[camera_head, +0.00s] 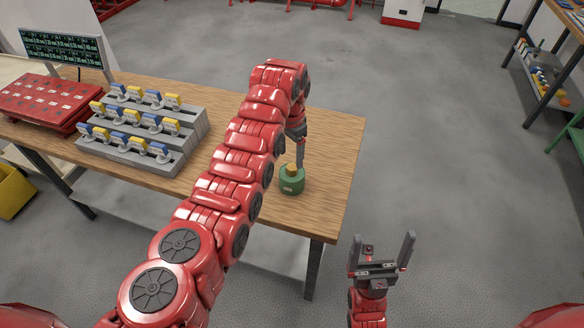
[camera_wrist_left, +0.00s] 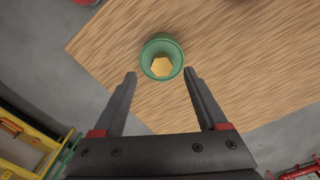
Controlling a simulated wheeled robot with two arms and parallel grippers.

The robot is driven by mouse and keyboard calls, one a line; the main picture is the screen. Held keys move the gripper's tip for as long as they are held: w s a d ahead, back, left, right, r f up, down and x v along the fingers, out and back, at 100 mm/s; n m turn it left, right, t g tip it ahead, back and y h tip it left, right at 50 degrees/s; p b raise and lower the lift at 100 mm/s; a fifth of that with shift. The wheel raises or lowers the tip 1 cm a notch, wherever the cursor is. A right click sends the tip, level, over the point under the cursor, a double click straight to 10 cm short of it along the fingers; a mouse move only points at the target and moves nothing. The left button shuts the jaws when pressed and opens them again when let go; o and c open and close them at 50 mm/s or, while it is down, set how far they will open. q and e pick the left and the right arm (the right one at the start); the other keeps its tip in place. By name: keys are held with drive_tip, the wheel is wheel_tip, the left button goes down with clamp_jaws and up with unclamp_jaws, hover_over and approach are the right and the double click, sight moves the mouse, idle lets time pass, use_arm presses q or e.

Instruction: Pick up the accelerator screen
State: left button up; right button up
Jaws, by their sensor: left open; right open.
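A green round part with a yellow hexagonal top (camera_head: 292,181), which I take to be the accelerator screen, stands on the wooden table near its right end. It also shows in the left wrist view (camera_wrist_left: 161,59), seen from above. My left gripper (camera_head: 300,158) is above it, partly hidden by its own wrist. In the left wrist view its fingers (camera_wrist_left: 160,75) are open and apart, with the green part just beyond the tips and nothing between them. My right gripper (camera_head: 384,248) is open and empty, over the floor to the right of the table.
The wooden table (camera_head: 325,190) carries a grey stepped rack (camera_head: 150,125) of blue and yellow valves, a red tray (camera_head: 42,103) and a display panel (camera_head: 62,47). My left arm crosses over the table. Grey floor lies open to the right.

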sight(291, 168)
use_arm(q)
drive_tip(key=shift+f+p, duration=0.35)
drive_tip(key=shift+p, duration=0.1)
wheel_tip(291, 168, down, 4)
drive_tip(key=shift+r+p, duration=0.25)
drive_tip(key=shift+p, duration=0.35)
drive_tip(key=shift+w+f, duration=0.1)
drive_tip(key=shift+f, duration=0.55)
clamp_jaws()
